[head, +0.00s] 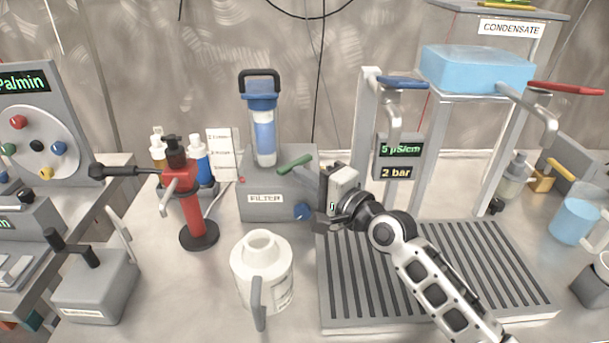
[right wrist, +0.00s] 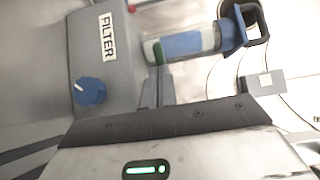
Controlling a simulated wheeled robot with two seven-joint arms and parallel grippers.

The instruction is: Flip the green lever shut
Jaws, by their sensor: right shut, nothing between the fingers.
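The green lever (head: 294,165) sits on top of the grey filter housing (head: 262,212), right of the clear and blue filter column (head: 264,130). It lies slanted, its right end higher than its left. In the right wrist view a small part of the green lever (right wrist: 157,51) shows just beyond my narrow fingers. My right gripper (head: 314,174) is shut and empty, at the housing's right side, close to the lever. I cannot tell if it touches. A blue knob (head: 302,211) is on the housing's front. My left gripper is not in view.
A white jug (head: 261,268) stands in front of the housing, and a red post (head: 191,205) with a black handle stands to its left. A slatted grey tray (head: 345,285) lies under my right arm. A display (head: 398,160) stands behind it.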

